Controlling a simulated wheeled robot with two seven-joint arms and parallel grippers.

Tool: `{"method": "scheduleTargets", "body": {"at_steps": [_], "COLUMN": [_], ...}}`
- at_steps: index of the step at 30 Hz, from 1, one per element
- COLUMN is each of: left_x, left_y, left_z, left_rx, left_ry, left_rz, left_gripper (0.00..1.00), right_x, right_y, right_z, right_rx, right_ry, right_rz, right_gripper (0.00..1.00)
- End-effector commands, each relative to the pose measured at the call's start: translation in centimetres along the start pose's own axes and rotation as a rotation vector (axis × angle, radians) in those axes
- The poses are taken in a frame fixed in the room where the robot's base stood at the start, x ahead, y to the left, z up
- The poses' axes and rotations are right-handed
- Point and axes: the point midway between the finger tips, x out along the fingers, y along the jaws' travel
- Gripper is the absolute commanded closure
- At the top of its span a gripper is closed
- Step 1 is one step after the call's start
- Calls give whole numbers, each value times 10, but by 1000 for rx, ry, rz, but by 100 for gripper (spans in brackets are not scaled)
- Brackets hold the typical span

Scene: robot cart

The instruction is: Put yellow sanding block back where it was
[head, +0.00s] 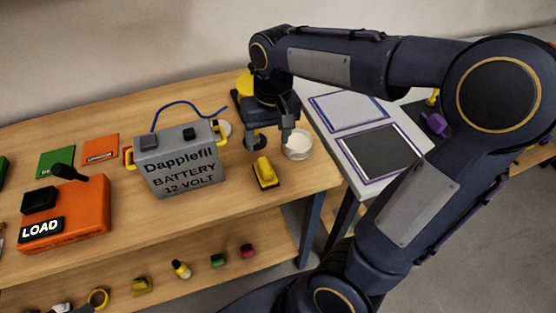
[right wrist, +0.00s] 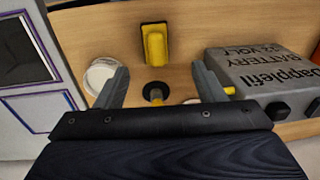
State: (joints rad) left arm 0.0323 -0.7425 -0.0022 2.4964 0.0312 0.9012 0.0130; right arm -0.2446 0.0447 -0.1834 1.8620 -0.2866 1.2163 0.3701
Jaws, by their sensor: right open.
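The yellow sanding block (head: 265,171), with a dark base, lies on the wooden bench top near its front right edge. It also shows in the right wrist view (right wrist: 154,46), beyond the fingertips. My right gripper (head: 270,140) is open, just behind the block in the head view and apart from it. In the right wrist view its two fingers (right wrist: 161,84) are spread with nothing held. A small dark and yellow round item (right wrist: 155,93) shows between them, partly hidden by the gripper body. My left gripper is not in view.
A grey battery (head: 178,160) stands left of the block, and a white round tub (head: 298,144) stands right of it. An orange load box (head: 65,218) is at the left. A white side table (head: 342,136) adjoins at right. Small items lie on the lower shelf (head: 200,285).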

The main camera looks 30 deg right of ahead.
Motion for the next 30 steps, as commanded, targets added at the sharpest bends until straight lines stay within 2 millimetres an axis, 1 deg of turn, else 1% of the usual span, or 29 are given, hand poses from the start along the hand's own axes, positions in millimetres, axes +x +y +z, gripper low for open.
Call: {"method": "scheduleTargets", "body": {"at_steps": [1, 2, 6, 9, 12, 15, 18, 30], "left_x": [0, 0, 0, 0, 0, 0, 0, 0], "left_y": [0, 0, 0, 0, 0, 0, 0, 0], "left_z": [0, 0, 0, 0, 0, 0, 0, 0], "left_rx": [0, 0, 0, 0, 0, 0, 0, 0], "left_ry": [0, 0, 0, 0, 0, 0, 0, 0], "left_rz": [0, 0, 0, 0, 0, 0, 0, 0], "left_gripper": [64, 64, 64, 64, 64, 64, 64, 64], "right_x": [-5, -7, -10, -6, 1, 7, 10, 10], "right_y": [5, 6, 6, 2, -2, -6, -7, -7], "right_z": [17, 28, 81, 113, 134, 146, 150, 150], "right_rx": [-1, -8, -39, -57, -70, -76, -80, -81], "right_ry": [28, 48, 165, 254, 328, 374, 395, 394], "right_rz": [-51, -83, -221, -283, -315, -330, -334, -335], "right_gripper": [37, 37, 37, 37, 37, 37, 37, 37]}}
